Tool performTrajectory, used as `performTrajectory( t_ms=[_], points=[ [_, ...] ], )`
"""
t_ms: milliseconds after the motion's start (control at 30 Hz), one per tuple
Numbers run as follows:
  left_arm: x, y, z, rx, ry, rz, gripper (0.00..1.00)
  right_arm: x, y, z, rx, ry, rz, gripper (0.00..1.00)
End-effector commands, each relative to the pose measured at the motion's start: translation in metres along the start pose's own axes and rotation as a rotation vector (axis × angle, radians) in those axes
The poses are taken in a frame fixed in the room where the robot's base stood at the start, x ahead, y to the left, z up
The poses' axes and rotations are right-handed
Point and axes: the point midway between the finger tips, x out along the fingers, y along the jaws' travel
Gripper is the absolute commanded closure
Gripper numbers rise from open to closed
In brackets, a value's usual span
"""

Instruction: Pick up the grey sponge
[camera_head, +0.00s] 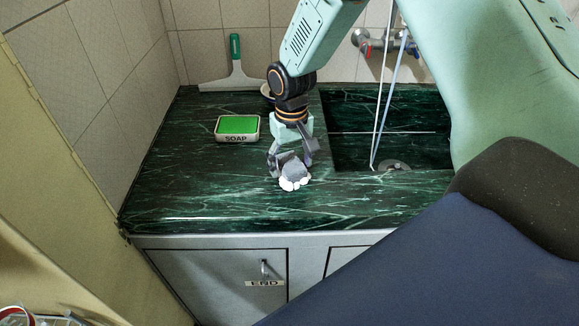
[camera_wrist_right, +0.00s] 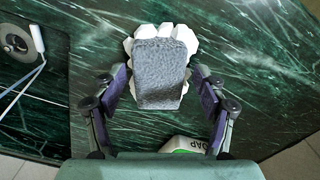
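The grey sponge (camera_head: 289,163) sits on a white scalloped holder (camera_head: 294,184) on the dark green marbled counter (camera_head: 210,190), left of the sink. My right gripper (camera_head: 290,158) points down over the sponge. In the wrist view the right gripper's (camera_wrist_right: 162,92) fingers stand on either side of the sponge, with a gap on each side. My left gripper is not in view.
A soap dish (camera_head: 237,137) labelled SOAP with a green top stands left of my right gripper. A green-handled squeegee (camera_head: 235,70) leans at the back wall. The sink basin (camera_head: 345,110) with thin hoses (camera_head: 382,110) lies to the right. The front left counter is clear.

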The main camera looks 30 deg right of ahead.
Motion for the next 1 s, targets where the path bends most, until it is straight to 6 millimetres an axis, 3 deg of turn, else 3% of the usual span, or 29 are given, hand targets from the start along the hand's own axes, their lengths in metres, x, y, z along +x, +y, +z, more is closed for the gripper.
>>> performTrajectory(
  t_ms=[467,767,1000],
  points=[
    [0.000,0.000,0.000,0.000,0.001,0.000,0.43,0.000,-0.003,-0.003,0.000,0.000,0.000,0.71],
    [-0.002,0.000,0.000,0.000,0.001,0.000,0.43,-0.008,-0.003,-0.003,0.000,0.001,0.000,0.72],
    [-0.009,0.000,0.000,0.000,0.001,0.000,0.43,-0.053,-0.003,-0.004,0.000,0.004,-0.001,0.72]
  ],
)
